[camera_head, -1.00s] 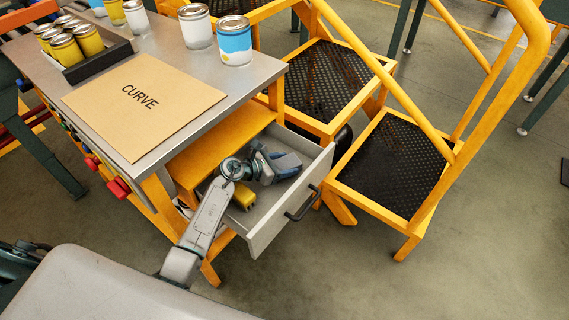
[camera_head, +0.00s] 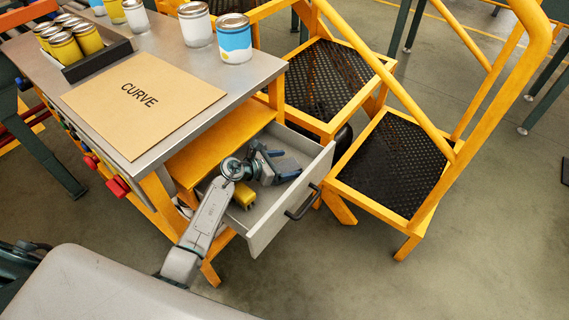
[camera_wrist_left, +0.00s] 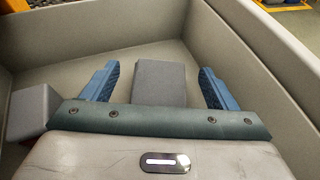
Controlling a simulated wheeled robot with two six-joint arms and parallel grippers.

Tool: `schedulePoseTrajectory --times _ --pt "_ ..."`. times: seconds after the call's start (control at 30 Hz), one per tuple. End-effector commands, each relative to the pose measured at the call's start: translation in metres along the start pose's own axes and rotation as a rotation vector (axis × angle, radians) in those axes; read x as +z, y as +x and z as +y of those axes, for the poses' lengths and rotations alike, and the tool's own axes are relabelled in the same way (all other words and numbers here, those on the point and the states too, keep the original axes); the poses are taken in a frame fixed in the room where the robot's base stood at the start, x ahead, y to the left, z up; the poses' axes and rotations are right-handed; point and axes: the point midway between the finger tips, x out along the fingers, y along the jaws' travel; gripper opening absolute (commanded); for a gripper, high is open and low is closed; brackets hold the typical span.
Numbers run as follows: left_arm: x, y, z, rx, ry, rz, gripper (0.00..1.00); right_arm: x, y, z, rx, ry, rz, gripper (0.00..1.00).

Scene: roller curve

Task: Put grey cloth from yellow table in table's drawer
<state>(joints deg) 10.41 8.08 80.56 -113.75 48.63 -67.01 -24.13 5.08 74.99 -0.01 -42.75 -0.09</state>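The yellow-framed table (camera_head: 229,78) has a grey metal top. Its drawer (camera_head: 290,218) is pulled open at the right end. My left gripper (camera_head: 280,160) is down inside the drawer. The piece lies on the drawer floor, with gaps to both fingers. In the head view a grey patch (camera_head: 288,168) shows by the fingers. My right gripper is not in view.
A yellow item (camera_head: 245,196) lies in the drawer beside my gripper. A grey block (camera_wrist_left: 32,110) shows at the left in the wrist view. Drawer walls (camera_wrist_left: 95,27) surround the gripper. Yellow steps (camera_head: 392,165) stand right of the drawer. Cans (camera_head: 234,40) and a board (camera_head: 143,105) sit on the table.

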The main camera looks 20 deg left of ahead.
Motion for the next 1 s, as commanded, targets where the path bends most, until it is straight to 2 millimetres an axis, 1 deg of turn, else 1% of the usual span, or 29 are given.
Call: schedulePoseTrajectory --times 0.1,0.23,0.37,0.43,0.5,0.7,0.83,1.0 --pt "-0.001 0.000 -0.001 -0.001 -0.002 0.001 0.80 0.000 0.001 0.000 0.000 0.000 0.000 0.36" --pt "0.002 -0.001 -0.001 -0.001 -0.002 0.001 0.80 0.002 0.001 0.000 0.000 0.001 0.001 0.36" --pt "0.009 -0.004 0.000 -0.001 -0.001 0.001 0.80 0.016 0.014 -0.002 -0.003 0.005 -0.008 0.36" --pt "0.014 -0.006 0.000 -0.001 -0.001 0.001 0.80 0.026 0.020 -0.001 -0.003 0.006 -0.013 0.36" --pt "0.008 -0.024 0.001 0.001 0.004 0.005 0.80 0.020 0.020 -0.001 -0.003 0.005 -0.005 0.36" --pt "0.009 -0.060 0.000 0.000 0.003 0.003 0.80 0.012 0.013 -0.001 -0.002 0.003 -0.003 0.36" --pt "0.010 -0.074 0.000 -0.001 0.000 0.001 0.80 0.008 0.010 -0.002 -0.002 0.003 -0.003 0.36" --pt "0.011 -0.080 0.000 -0.001 0.000 0.000 0.80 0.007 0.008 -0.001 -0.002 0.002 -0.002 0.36"
